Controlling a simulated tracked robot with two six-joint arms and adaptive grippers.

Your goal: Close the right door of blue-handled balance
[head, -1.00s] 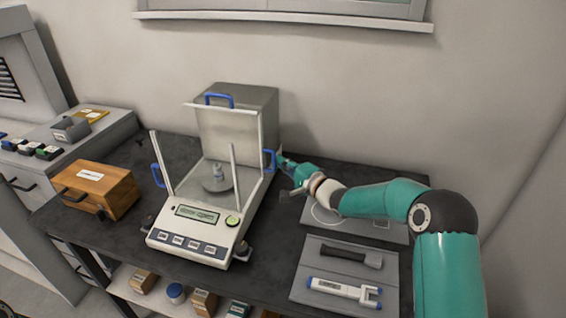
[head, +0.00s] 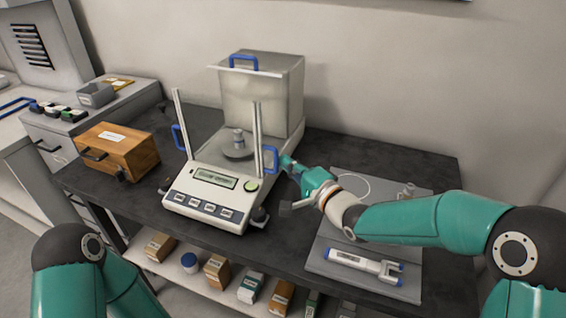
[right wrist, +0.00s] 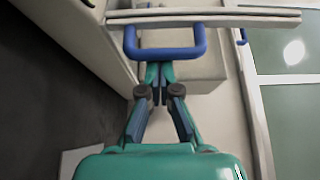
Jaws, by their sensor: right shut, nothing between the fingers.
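The blue-handled balance (head: 205,182) stands on the dark table in the head view, a small weight (head: 238,138) on its pan. Its right door's blue handle (head: 270,160) sits close beside the front right post, much as the left handle (head: 177,137) sits by the front left post. The clear panes are hard to make out. My right gripper (head: 286,162) is shut and empty, just right of the right handle. In the right wrist view its fingertips (right wrist: 159,72) are right at the blue handle (right wrist: 165,52); contact is unclear. My left gripper is out of frame.
A wooden box (head: 117,152) stands left of the balance. A grey mat (head: 335,285) with a white pen-like tool (head: 362,264) lies under and in front of my right arm. Boxes and jars fill the shelf below. The wall is behind.

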